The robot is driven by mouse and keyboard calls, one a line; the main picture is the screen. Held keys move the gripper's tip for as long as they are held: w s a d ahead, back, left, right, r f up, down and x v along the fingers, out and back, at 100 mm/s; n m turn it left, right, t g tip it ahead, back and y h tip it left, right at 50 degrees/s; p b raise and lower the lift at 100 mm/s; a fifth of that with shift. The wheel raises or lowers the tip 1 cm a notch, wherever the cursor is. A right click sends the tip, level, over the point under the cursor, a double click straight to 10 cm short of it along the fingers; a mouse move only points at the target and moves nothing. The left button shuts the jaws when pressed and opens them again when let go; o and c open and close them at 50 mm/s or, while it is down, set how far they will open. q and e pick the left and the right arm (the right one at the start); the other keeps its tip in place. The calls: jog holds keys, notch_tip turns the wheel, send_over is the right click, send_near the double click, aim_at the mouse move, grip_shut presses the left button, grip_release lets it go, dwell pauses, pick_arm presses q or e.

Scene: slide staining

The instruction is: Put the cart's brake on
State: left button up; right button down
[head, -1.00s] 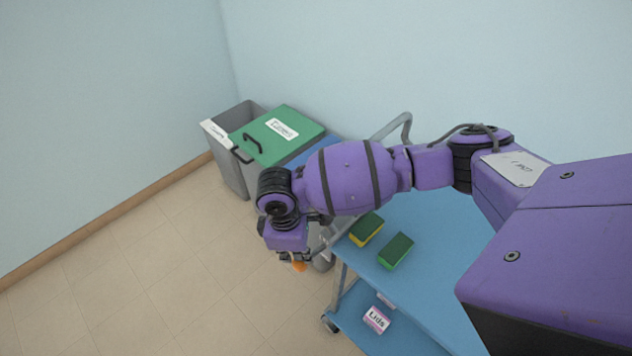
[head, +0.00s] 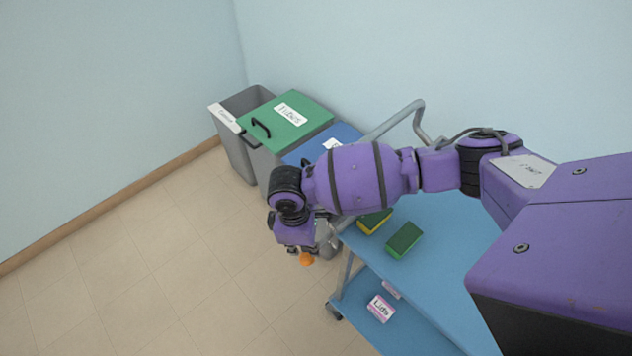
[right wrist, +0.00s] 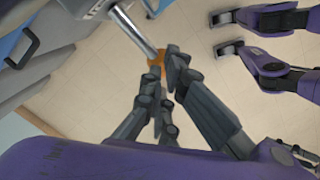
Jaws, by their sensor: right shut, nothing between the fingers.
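The blue cart (head: 462,268) stands at the right in the head view, partly hidden by my right arm. An orange knob (head: 306,259) shows off its near left corner. My left gripper is not in view.
Two sponges, one yellow and green (head: 374,221), one green (head: 404,240), lie on the cart top. A box labelled Lids (head: 380,309) is on the lower shelf. A green-lidded bin (head: 287,122) and a grey bin (head: 236,150) stand by the wall. The floor at left is clear.

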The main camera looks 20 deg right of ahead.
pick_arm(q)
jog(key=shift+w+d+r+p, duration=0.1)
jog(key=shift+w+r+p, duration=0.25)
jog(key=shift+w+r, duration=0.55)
pick_arm(e)
jog(key=w+a+r, duration=0.1)
jog(key=a+r, duration=0.1)
jog(key=r, duration=0.4)
jog(key=w+a+r, duration=0.1)
jog(key=r, duration=0.6)
jog(key=shift+a, duration=0.35)
jog(key=shift+w, duration=0.1)
